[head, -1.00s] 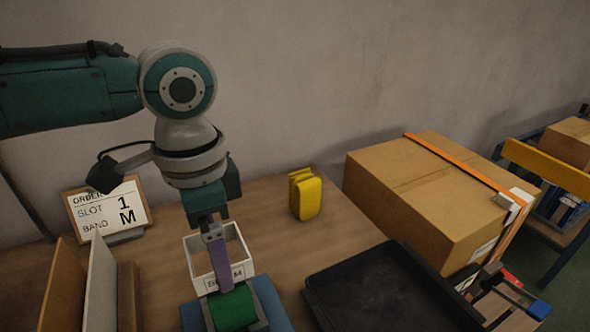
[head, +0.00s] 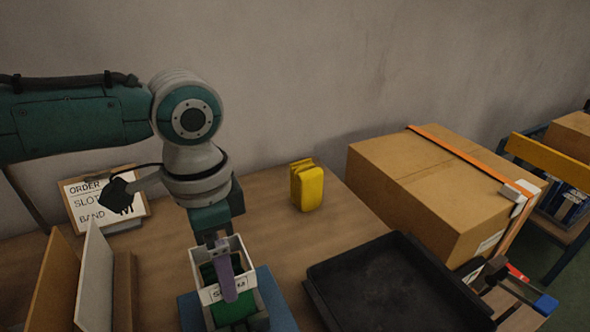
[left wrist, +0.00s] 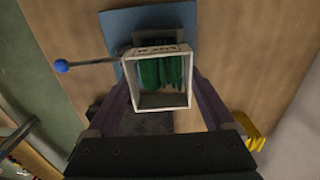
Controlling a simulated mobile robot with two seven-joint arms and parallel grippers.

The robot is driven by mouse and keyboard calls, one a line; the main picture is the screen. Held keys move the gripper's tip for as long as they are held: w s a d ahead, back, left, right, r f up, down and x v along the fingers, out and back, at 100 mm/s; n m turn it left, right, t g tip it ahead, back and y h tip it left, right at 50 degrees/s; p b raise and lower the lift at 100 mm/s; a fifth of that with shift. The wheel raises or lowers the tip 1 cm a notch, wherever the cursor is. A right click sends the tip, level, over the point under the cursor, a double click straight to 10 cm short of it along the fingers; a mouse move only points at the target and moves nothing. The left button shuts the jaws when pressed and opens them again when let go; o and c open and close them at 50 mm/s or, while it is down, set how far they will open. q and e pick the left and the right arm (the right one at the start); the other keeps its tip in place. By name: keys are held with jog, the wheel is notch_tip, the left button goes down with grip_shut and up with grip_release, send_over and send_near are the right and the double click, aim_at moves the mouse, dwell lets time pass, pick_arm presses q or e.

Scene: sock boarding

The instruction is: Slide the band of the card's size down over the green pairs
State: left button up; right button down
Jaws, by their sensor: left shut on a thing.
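The band (head: 241,262) is a white open rectangular frame with a lettered label that I cannot read fully. My left gripper (head: 226,279) is shut on it, with purple fingers on its sides. In the left wrist view the band (left wrist: 189,85) sits between my fingers (left wrist: 160,100). The green pairs (left wrist: 150,75) show through its opening, toward the far side. In the head view the green pairs (head: 234,308) also show below the band. I cannot tell how far the band surrounds them. The order card (head: 85,200) stands at the left, partly covered by my arm. My right gripper is not in view.
A blue base (head: 276,300) lies under the pairs. A black tray (head: 395,285) is on the right, with a strapped cardboard box (head: 430,190) behind it. A yellow object (head: 307,187) stands at the back. Upright boards (head: 93,280) stand at the left.

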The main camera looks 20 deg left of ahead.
pick_arm(q)
jog(key=shift+f+b, duration=2.3)
jog(key=shift+f, duration=1.1)
jog(key=o, duration=1)
jog(key=shift+r, duration=0.1)
